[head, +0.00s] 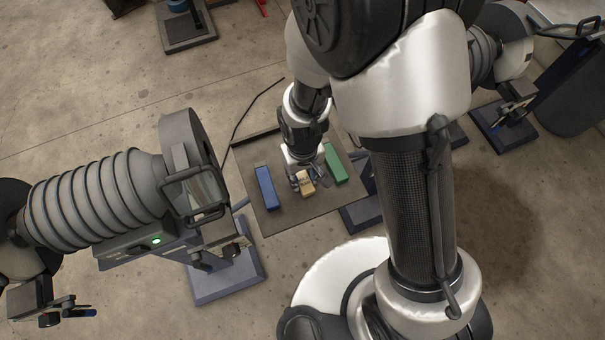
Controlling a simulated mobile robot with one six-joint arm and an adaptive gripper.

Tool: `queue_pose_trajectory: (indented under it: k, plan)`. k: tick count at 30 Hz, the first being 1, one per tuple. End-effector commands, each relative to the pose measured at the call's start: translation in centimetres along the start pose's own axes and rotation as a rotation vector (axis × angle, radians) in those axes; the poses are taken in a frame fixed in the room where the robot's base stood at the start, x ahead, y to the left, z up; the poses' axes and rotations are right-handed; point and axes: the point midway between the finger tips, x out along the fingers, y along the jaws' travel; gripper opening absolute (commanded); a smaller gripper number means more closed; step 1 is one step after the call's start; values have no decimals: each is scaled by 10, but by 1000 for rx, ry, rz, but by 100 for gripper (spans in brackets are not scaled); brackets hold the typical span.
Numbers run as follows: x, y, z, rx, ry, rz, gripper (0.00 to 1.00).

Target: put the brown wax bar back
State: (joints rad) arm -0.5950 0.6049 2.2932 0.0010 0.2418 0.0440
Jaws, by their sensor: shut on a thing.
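The brown wax bar (306,187) shows as a short light-brown block, seen from above, between a blue bar (266,188) and a green bar (335,163). My gripper (304,182) points down and is shut on the brown bar; its fingers and wrist cover the bar's far end. The flat grey-brown plate or tabletop (280,221) lies beneath all three bars. I cannot tell whether the brown bar touches this surface or is held just above it.
A grey machine with a ribbed hose (100,195) and a green light stands at the left, close to the surface's left side. Another machine (500,60) stands at the right. A dark cable (245,113) runs behind the surface. Open concrete floor (110,85) lies at the upper left.

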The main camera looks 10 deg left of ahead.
Motion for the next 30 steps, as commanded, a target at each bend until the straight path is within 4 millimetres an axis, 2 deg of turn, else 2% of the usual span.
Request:
queue_pose_trajectory:
  k: [7, 8, 16, 26, 30]
  plan:
    - [3, 0, 0, 0, 0, 0, 4]
    - [3, 0, 0, 0, 0, 0, 29]
    - [2, 0, 0, 0, 0, 0, 47]
    - [1, 0, 0, 0, 0, 0, 48]
    - [-10, 0, -1, 0, 2, 0, 48]
